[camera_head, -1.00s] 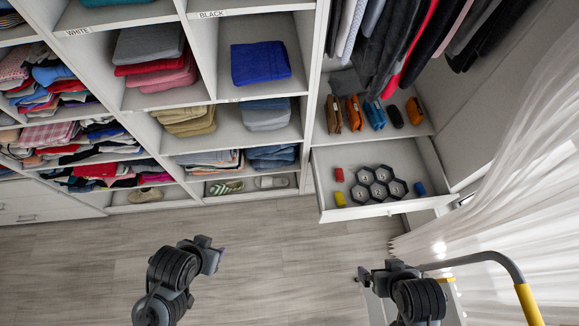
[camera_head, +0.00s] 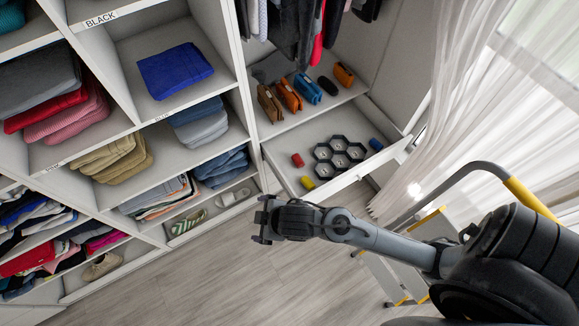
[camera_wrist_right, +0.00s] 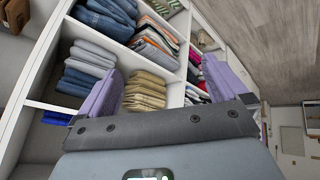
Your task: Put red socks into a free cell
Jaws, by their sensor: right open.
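The red socks (camera_head: 298,160) are a small red roll on the left side of the open drawer (camera_head: 285,178). Beside them is a black honeycomb organizer (camera_head: 340,152) with several hexagonal cells. The cells' contents are too small to tell. My right gripper (camera_head: 262,221) is open and empty, in front of the shelves and to the lower left of the drawer. In the right wrist view its purple fingers (camera_wrist_right: 160,88) stand apart with folded clothes behind them. The red socks do not show there. My left gripper is out of view.
A blue roll (camera_head: 375,144) and a yellow roll (camera_head: 308,184) lie in the drawer. Wallets and cases (camera_head: 308,88) line the shelf above. Clothes hang over that. A yellow-grey step ladder (camera_head: 435,215) and white curtain (camera_head: 460,90) stand at right.

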